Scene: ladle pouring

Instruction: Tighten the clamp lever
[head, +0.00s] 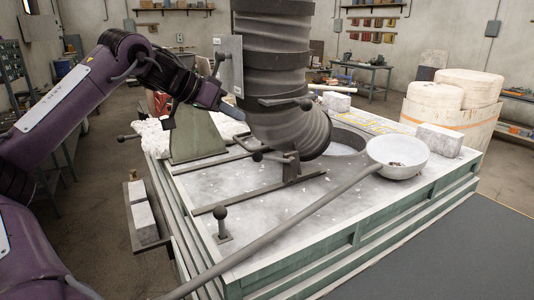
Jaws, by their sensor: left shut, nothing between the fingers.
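Several dark levers with ball ends show in the head view; I cannot tell which is the clamp lever. One ball lever (220,57) stands by the grey plate above my left gripper. Another ball-ended lever (258,156) sits low at the foot of the ribbed column, and an upright ball lever (222,213) stands on the bench top. A further lever (130,137) juts out at the left. My left gripper (238,113) is shut and empty, pointing right, just left of the ribbed column in the picture. It partly overlaps the green bracket. My right gripper is out of view.
The dark ribbed column (272,50) leans over the white bench top (310,205), beside a round opening. A ladle with a white bowl (398,152) and long handle (290,228) crosses the bench's front. Pale drums (450,110) stand at right. Dark free surface lies lower right.

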